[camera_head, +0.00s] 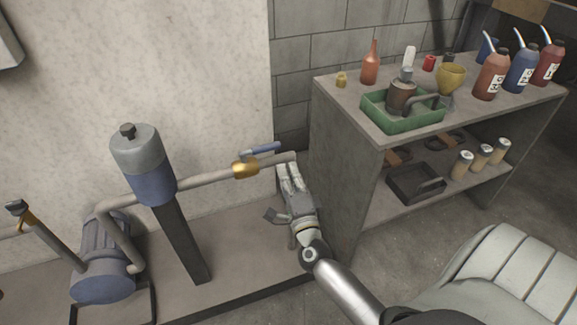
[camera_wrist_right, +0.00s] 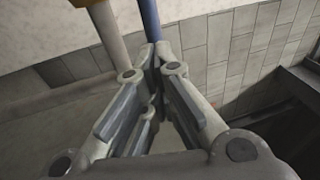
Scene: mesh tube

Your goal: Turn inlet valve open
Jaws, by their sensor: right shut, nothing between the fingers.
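A brass valve (camera_head: 245,169) sits on the grey pipe right of the filter housing. Its blue lever (camera_head: 262,150) points right, roughly along the pipe and slightly above it. My right gripper (camera_head: 290,172) is at the pipe's right end, just right of and below the lever tip. Its fingers are shut and empty. In the right wrist view, the closed fingertips (camera_wrist_right: 156,50) are near the end of the blue lever (camera_wrist_right: 149,18), with the pipe (camera_wrist_right: 108,35) to the left. I cannot tell whether they touch the lever. My left gripper is not in view.
The blue-grey filter housing (camera_head: 145,165) stands on a dark post beside the pump (camera_head: 100,265). A second yellow fitting (camera_head: 30,219) is at the far left. A grey shelf unit (camera_head: 340,165) stands close on the right, carrying a green tray (camera_head: 376,116) and bottles.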

